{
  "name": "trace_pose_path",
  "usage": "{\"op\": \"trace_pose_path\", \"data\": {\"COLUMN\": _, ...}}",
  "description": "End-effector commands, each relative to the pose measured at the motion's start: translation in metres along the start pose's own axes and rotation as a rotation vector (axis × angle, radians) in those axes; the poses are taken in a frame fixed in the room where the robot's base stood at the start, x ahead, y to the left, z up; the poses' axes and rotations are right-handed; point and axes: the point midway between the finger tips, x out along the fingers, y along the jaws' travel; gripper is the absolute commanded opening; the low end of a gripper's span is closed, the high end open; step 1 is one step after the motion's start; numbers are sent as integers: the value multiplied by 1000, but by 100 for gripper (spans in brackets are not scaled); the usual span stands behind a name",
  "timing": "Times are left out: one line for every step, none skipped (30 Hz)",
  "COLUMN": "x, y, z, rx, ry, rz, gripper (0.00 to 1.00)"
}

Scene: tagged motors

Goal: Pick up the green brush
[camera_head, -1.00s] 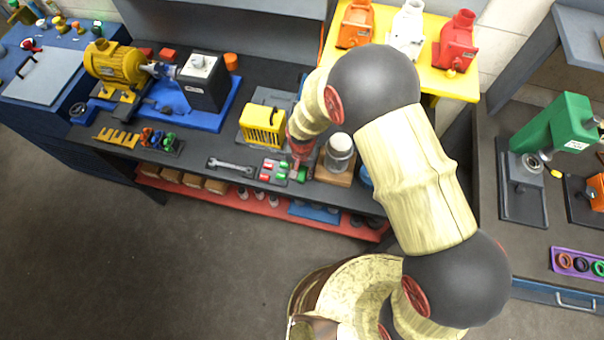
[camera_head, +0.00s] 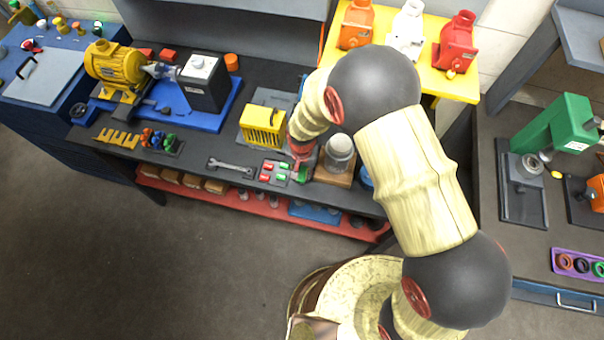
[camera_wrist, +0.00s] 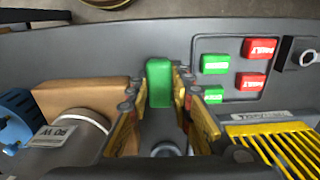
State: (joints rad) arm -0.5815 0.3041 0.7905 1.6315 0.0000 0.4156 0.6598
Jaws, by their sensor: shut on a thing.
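A green brush (camera_wrist: 159,82), a small rounded block, sits between the two fingertips of my gripper (camera_wrist: 158,88) in the wrist view. The fingers are shut on its sides. In the head view my gripper (camera_head: 303,160) is at the bench's front part, right of the brush tray (camera_head: 291,182), and largely covered by my arm. A bit of green shows below it. Two other green brushes (camera_wrist: 215,64) and two red brushes (camera_wrist: 259,49) with labels lie in the tray. I cannot tell how far the held brush is above the bench.
A yellow ribbed box (camera_head: 263,125) is behind, a wrench (camera_head: 231,167) left of the tray. A blue object (camera_wrist: 14,115) lies beyond the jar.

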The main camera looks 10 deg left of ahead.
Motion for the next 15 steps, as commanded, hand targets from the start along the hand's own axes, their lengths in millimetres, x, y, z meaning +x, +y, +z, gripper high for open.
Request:
{"op": "trace_pose_path", "data": {"x": -2, "y": 0, "z": 0, "rx": 0, "ry": 1, "rz": -1, "gripper": 0}}
{"op": "trace_pose_path", "data": {"x": -3, "y": 0, "z": 0, "rx": 0, "ry": 1, "rz": -1, "gripper": 0}}
{"op": "trace_pose_path", "data": {"x": -5, "y": 0, "z": -1, "rx": 0, "ry": 2, "rz": -1, "gripper": 0}}
{"op": "trace_pose_path", "data": {"x": -7, "y": -1, "z": -1, "rx": 0, "ry": 2, "rz": -1, "gripper": 0}}
{"op": "trace_pose_path", "data": {"x": -10, "y": -1, "z": -1, "rx": 0, "ry": 2, "rz": -2, "gripper": 0}}
{"op": "trace_pose_path", "data": {"x": -14, "y": -1, "z": -1, "rx": 0, "ry": 2, "rz": -2, "gripper": 0}}
{"op": "trace_pose_path", "data": {"x": -18, "y": -1, "z": -1, "rx": 0, "ry": 3, "rz": -2, "gripper": 0}}
{"op": "trace_pose_path", "data": {"x": -23, "y": -1, "z": -1, "rx": 0, "ry": 3, "rz": -2, "gripper": 0}}
{"op": "trace_pose_path", "data": {"x": -30, "y": -1, "z": -1, "rx": 0, "ry": 3, "rz": -3, "gripper": 0}}
{"op": "trace_pose_path", "data": {"x": -35, "y": 0, "z": 0, "rx": 0, "ry": 3, "rz": -2, "gripper": 0}}
{"op": "trace_pose_path", "data": {"x": -39, "y": 3, "z": 4, "rx": 0, "ry": 3, "rz": -2, "gripper": 0}}
{"op": "trace_pose_path", "data": {"x": -45, "y": 6, "z": 8, "rx": 0, "ry": 2, "rz": -2, "gripper": 0}}
{"op": "trace_pose_path", "data": {"x": -50, "y": 8, "z": 12, "rx": 0, "ry": 3, "rz": -2, "gripper": 0}}
{"op": "trace_pose_path", "data": {"x": -55, "y": 12, "z": 16, "rx": 0, "ry": 2, "rz": -2, "gripper": 0}}
{"op": "trace_pose_path", "data": {"x": -64, "y": 15, "z": 20, "rx": 0, "ry": 3, "rz": -3, "gripper": 0}}
